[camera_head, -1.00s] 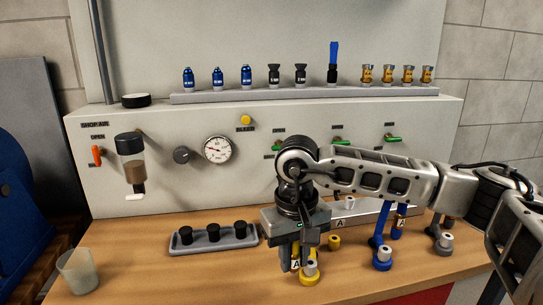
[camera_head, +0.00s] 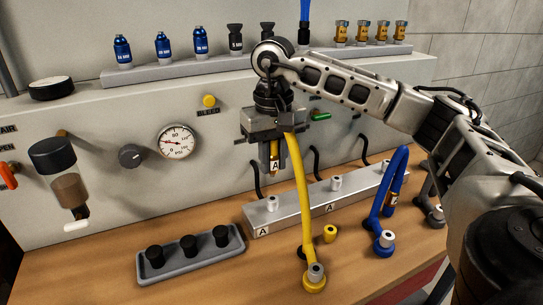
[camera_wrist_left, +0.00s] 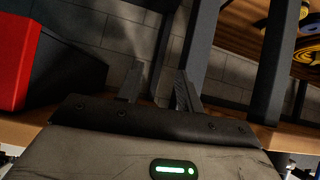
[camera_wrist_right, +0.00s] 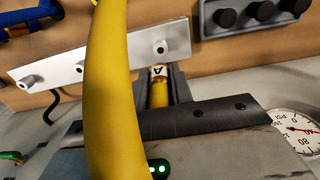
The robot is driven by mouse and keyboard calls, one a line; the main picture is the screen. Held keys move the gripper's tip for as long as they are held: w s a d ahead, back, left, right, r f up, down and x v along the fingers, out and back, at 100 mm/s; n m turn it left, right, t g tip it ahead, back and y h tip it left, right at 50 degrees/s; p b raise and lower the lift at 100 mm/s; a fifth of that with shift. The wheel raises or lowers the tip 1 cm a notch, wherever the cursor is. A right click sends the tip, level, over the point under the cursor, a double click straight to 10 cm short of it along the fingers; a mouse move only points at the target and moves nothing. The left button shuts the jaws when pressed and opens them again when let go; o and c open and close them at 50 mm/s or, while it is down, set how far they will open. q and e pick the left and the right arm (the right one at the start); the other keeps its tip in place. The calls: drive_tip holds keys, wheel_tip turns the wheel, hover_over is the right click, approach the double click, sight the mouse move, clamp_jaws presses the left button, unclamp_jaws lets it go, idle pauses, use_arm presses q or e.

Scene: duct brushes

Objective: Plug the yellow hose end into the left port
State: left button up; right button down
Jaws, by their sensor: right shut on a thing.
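My right gripper (camera_head: 268,168) is shut on the yellow hose end (camera_head: 275,160), which carries a white "A" tag, and holds it in the air above the silver manifold (camera_head: 300,208). The end also shows in the right wrist view (camera_wrist_right: 158,90), between the fingers. The yellow hose (camera_head: 304,205) arcs down to its base (camera_head: 314,281) on the bench. The left port (camera_head: 272,204) is a white stub on the manifold's left end, below the hose end and apart from it, with an "A" label in front. My left gripper (camera_wrist_left: 158,88) is open and empty, away from the bench.
Two more ports (camera_head: 336,184) sit further right on the manifold. A blue hose (camera_head: 382,210) stands at right and a small yellow fitting (camera_head: 330,233) lies near the yellow base. A grey tray (camera_head: 190,254) with black plugs is at left. A pressure gauge (camera_head: 177,141) is on the panel behind.

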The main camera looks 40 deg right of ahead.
sight(273, 172)
drive_tip(key=shift+f+b, duration=0.85)
drive_tip(key=shift+f, duration=0.25)
wheel_tip(273, 172, down, 3)
drive_tip(key=shift+b, duration=1.2)
drive_tip(key=shift+f, duration=0.3)
use_arm(q)
drive_tip(key=shift+w+d+f+n+t, duration=0.3)
drive_tip(key=shift+w+d+f, duration=0.1)
drive_tip(key=shift+w+f, duration=0.15)
drive_tip(key=shift+r, duration=0.1)
drive_tip(key=shift+s, duration=0.1)
drive_tip(key=shift+f+b, duration=0.45)
drive_tip(key=shift+b, duration=0.05)
use_arm(e)
drive_tip(key=shift+f, duration=0.5)
drive_tip(key=c, duration=1.1)
unclamp_jaws()
drive_tip(key=shift+c, duration=0.2)
